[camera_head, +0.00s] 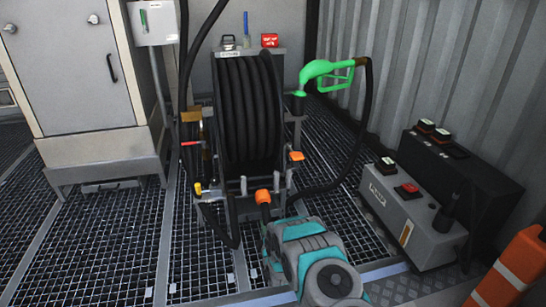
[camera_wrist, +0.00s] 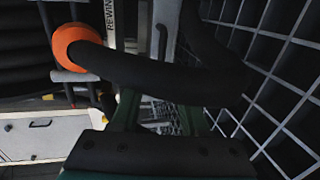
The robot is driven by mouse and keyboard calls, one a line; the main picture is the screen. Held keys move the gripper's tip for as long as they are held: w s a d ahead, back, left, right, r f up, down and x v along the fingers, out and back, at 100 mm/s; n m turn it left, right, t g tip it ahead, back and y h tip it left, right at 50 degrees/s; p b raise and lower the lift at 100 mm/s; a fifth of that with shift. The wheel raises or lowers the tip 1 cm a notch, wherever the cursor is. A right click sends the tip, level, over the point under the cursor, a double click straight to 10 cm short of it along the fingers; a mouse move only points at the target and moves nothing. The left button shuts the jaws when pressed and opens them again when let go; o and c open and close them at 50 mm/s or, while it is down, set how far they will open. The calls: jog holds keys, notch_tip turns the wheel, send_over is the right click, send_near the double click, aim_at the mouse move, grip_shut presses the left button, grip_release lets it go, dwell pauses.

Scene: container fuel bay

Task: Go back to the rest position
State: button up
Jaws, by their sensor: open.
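My gripper (camera_wrist: 158,108) shows in the wrist view as dark green fingers set apart, with grating visible between them; it is open. A thick black hose (camera_wrist: 165,72) with an orange ball (camera_wrist: 75,47) crosses in front of the fingers, very close. I cannot tell whether they touch. In the head view my teal and grey arm reaches up from the bottom edge toward the front of the hose reel (camera_head: 248,110), and my fingers are hidden there. An orange piece (camera_head: 263,197) shows just beyond the arm's end. The green nozzle (camera_head: 325,72) hangs at the reel's upper right.
A grey pump box (camera_head: 410,215) with a dark box behind it stands right of the arm. An orange and white barrier (camera_head: 515,265) is at the lower right. A cabinet (camera_head: 85,70) stands at left. The grated floor (camera_head: 100,240) is clear at lower left.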

jog(key=s+d+r+m+g+h+p, duration=0.1)
jog(key=s+d+r+m+g+p, duration=0.15)
jog(key=r, duration=0.45)
jog(key=s+d+r+m+g+h+p, duration=0.1)
jog(key=d+r+m, duration=0.25)
jog(key=r, duration=0.45)
jog(key=s+d+r+m+g+h+p, duration=0.1)
jog(key=d+r+m+g, duration=0.1)
jog(key=d+r, duration=0.35)
jog(key=s+d+r+m+g+p, duration=0.2)
jog(key=s+d+r+m+g, duration=0.1)
jog(key=s+r, duration=0.7)
jog(key=s+d+r+m+g+p, duration=0.1)
jog(key=s+r, duration=0.5)
jog(key=s, duration=0.9)
jog(key=s+d+r+m+g+p, duration=0.2)
jog(key=s+d+r+m+g, duration=0.2)
jog(key=s, duration=1)
jog(key=s+d+r+m+g+h+p, duration=0.1)
jog(key=s+r+m, duration=0.4)
jog(key=s, duration=1)
notch_tip(320, 180, up, 4)
jog(key=shift+s+d+f+g+p, duration=0.3)
jog(key=shift+d+g+p, duration=0.4)
jog(key=shift+d+g, duration=0.45)
